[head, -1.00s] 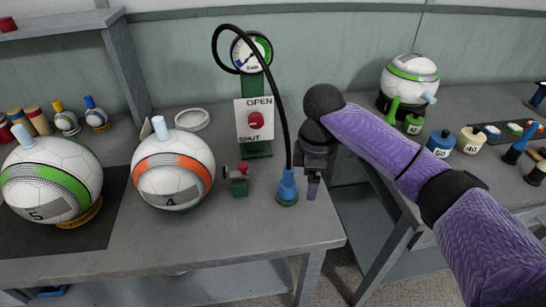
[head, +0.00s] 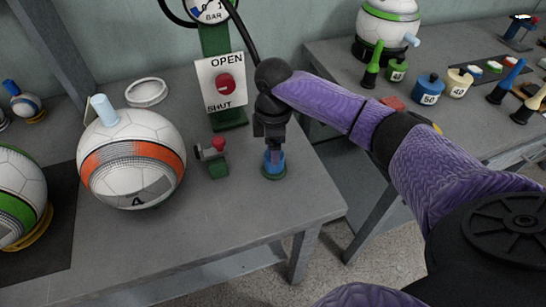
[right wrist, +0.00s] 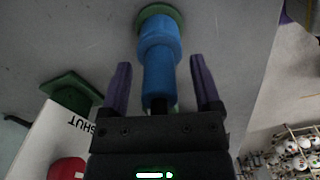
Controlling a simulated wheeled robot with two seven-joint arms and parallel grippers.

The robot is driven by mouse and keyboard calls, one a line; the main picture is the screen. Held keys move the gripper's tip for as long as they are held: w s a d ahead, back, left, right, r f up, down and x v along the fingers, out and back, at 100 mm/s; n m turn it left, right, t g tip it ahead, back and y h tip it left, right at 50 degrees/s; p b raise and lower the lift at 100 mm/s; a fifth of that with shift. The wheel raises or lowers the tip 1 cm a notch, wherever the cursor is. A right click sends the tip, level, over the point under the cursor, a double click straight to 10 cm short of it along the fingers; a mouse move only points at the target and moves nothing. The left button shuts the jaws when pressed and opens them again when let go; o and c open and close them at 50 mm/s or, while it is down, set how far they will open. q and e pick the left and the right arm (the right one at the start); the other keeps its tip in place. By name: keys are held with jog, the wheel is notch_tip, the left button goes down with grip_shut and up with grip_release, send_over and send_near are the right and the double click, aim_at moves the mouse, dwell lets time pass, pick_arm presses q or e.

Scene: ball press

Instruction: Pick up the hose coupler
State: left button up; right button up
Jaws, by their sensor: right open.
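The hose coupler (head: 275,163) is a blue stepped cylinder standing upright on a round green base on the grey table, with a black hose rising from it. In the right wrist view the coupler (right wrist: 159,60) lies between the two purple fingers, with a gap on each side. My right gripper (head: 272,150) is open around the coupler's upper, narrower part; in the wrist view its fingers (right wrist: 160,85) do not appear to touch it. The gripper hides the coupler's top in the head view. My left gripper is not in view.
The OPEN/SHUT panel (head: 221,82) with a red knob stands behind the coupler. A small red-topped valve (head: 213,158) is left of it, and the orange-banded ball 4 (head: 132,158) further left. The table (head: 225,215) is clear in front.

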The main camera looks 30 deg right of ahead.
jog(key=shift+r, duration=0.1)
jog(key=shift+c, duration=0.3)
grip_shut()
jog(key=shift+r, duration=0.1)
